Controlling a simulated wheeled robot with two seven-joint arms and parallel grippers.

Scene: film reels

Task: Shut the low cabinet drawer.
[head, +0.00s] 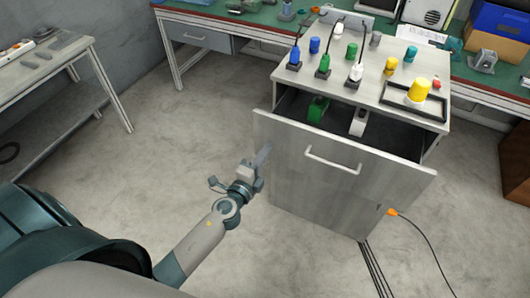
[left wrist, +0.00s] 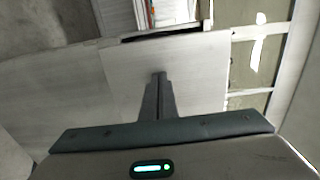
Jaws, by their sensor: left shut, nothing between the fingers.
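The low grey cabinet (head: 290,76) has its wide drawer (head: 350,190) pulled out toward me. The drawer's front panel carries a pale bar handle (head: 332,160). A green object (head: 318,109) and a white object (head: 358,122) lie inside the dark drawer. My left gripper (head: 265,154) is shut and empty, close to the left part of the drawer front in the head view; I cannot tell whether it touches. Its closed fingers (left wrist: 158,80) point at a pale flat panel in the left wrist view. My right gripper is not in view.
Several coloured bottles and a framed tray (head: 436,111) with a yellow item stand on the cabinet top. A green-topped workbench (head: 260,18) runs behind. A grey side table (head: 45,62) stands at left. Floor left of the cabinet is clear.

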